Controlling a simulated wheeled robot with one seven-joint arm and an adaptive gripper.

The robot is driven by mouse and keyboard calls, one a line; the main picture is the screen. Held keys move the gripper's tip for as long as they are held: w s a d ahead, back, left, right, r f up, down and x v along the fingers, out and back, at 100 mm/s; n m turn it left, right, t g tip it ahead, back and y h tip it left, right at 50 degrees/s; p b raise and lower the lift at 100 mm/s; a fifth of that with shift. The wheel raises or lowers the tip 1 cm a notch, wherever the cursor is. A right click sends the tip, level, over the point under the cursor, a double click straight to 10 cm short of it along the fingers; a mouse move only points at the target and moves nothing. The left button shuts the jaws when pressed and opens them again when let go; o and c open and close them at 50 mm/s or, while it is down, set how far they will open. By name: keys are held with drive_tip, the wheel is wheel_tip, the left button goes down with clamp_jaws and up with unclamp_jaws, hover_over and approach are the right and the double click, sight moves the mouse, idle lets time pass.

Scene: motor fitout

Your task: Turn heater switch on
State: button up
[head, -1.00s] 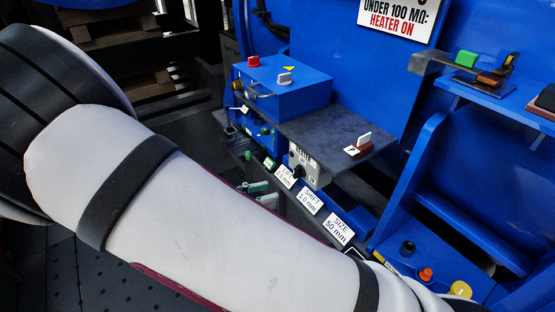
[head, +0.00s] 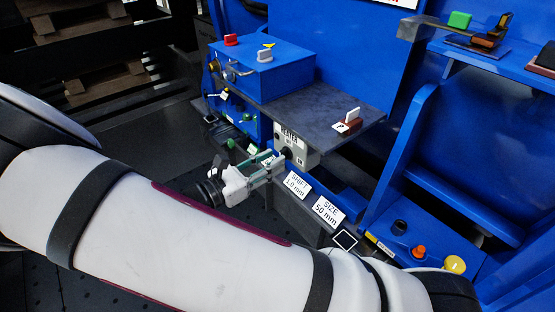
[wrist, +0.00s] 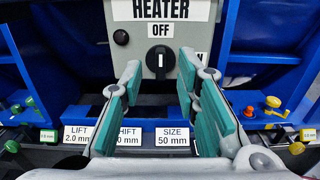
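The heater switch is a black rotary knob (wrist: 160,60) on a grey box (wrist: 120,12) labelled HEATER. Its white mark stands upright, towards the OFF label (wrist: 160,29). A second label at the lower right is mostly hidden by my right finger. In the head view the heater box (head: 306,157) hangs under the front edge of a dark shelf. My gripper (wrist: 160,76) is open and empty, its green-padded fingers either side of the knob in the wrist view. I cannot tell whether they touch it. The gripper also shows in the head view (head: 272,167), close before the box.
A dark shelf (head: 335,100) above holds a blue box (head: 265,72) and a small white-handled switch (head: 352,115). Label plates SHIFT (head: 297,184) and SIZE (head: 326,211) line the ledge below. Yellow (head: 455,264) and orange (head: 418,252) buttons sit to the right.

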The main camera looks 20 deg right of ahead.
drive_tip(key=shift+x, duration=1.45)
clamp_jaws()
